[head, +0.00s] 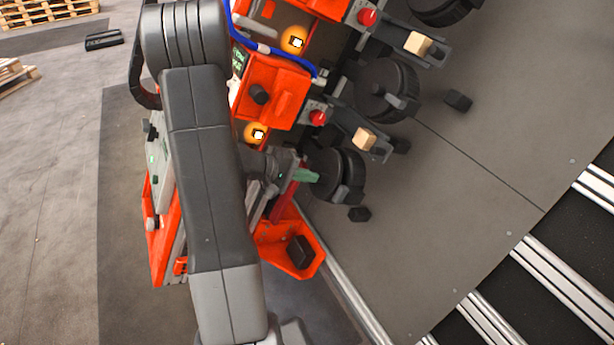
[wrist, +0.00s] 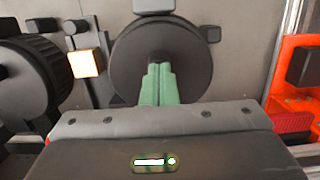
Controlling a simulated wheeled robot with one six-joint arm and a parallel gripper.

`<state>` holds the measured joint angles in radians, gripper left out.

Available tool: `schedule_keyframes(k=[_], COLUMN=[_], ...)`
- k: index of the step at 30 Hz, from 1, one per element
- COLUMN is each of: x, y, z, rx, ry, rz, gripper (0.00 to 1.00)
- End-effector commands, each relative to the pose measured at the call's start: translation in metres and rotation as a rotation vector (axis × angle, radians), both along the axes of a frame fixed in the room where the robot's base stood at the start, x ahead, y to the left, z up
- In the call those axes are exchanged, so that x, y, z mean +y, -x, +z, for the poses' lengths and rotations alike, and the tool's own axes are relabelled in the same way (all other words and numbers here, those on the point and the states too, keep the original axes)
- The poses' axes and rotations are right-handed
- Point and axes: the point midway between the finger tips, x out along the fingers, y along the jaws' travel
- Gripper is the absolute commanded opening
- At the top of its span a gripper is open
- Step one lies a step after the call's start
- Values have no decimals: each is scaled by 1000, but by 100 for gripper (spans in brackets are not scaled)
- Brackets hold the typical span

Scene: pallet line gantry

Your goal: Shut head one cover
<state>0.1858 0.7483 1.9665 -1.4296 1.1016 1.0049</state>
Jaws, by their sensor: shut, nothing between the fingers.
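An orange cover (head: 281,239) with a black block on it hangs tilted outward at the near end of the row of heads in the head view. I take it to be the head one cover. It also shows at the right edge of the wrist view (wrist: 287,100). My gripper (head: 313,176) has green fingers that are shut and empty. In the wrist view my gripper (wrist: 159,78) points at a black wheel (wrist: 192,63). I cannot tell whether the fingertips touch it. The cover is to the right of the fingers there. My arm hides much of the nearest head.
Another orange cover (head: 285,92) sits on the neighbouring head. Red buttons (head: 318,117), tan blocks (head: 364,139) and black wheels (head: 386,90) stick out along the row. Pallets (head: 45,12) lie far left.

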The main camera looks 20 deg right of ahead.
Motion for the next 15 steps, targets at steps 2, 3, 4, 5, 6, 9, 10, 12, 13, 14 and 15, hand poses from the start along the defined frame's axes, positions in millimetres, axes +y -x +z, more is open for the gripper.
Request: schedule_keyframes(k=[2, 3, 4, 5, 6, 9, 10, 12, 13, 14, 15], x=[-1, -2, -3, -4, -6, -10, -11, -14, -15, -15, -16], y=[1, 2, 3, 4, 5, 8, 9, 11, 11, 12, 13], z=[-3, -5, -6, -8, -9, -11, -11, -12, -12, -12, -12], rx=[-1, -2, -3, -3, -4, -4, -3, -4, -3, -2, -2], ry=[0, 0, 0, 0, 0, 0, 0, 0, 0, 0, 0], rz=[0, -1, -1, -1, -2, -2, -1, -2, -1, -1, -1], gripper=[0, 0, 0, 0, 0, 0, 0, 0, 0, 0, 0])
